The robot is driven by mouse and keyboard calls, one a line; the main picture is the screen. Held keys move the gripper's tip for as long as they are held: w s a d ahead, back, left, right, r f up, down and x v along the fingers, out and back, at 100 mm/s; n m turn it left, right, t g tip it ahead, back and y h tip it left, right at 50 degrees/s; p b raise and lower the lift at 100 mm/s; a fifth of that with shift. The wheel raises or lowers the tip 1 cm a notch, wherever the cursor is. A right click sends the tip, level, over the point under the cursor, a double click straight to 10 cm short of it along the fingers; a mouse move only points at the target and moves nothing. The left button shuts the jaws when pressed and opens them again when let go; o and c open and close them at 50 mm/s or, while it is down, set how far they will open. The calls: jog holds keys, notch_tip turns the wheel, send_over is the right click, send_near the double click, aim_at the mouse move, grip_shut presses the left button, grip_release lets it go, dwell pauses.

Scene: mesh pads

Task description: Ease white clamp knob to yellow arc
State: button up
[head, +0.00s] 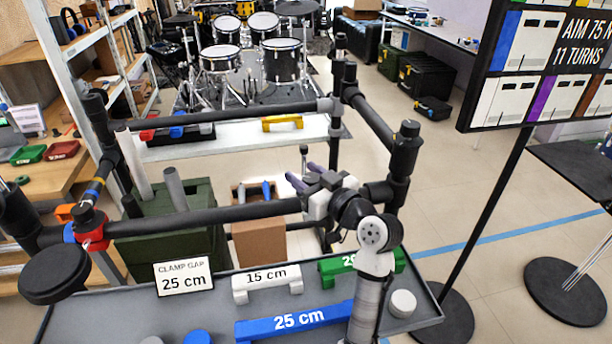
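A white round knob-like piece (403,303) rests on the tray's right side, well apart from my fingers. I cannot tell if it is the clamp knob, and no knob shows clearly at my fingers. A red clamp (92,228) sits on the bar's left end.
The grey tray (110,312) holds a 25 cm blue block (290,322), a 15 cm white block (267,282), a green block (335,267) and a "CLAMP GAP 25 cm" card (184,279). Black rack posts stand around my gripper. A sign board (545,70) hangs at right.

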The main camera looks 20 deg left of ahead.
jog(key=shift+o, duration=1.2)
jog(key=shift+d, duration=0.1)
jog(key=b+v, duration=0.2)
jog(key=v, duration=1.1)
jog(key=shift+s+d+b, duration=0.2)
jog(key=shift+s+b, duration=0.05)
jog(key=shift+b, duration=0.15)
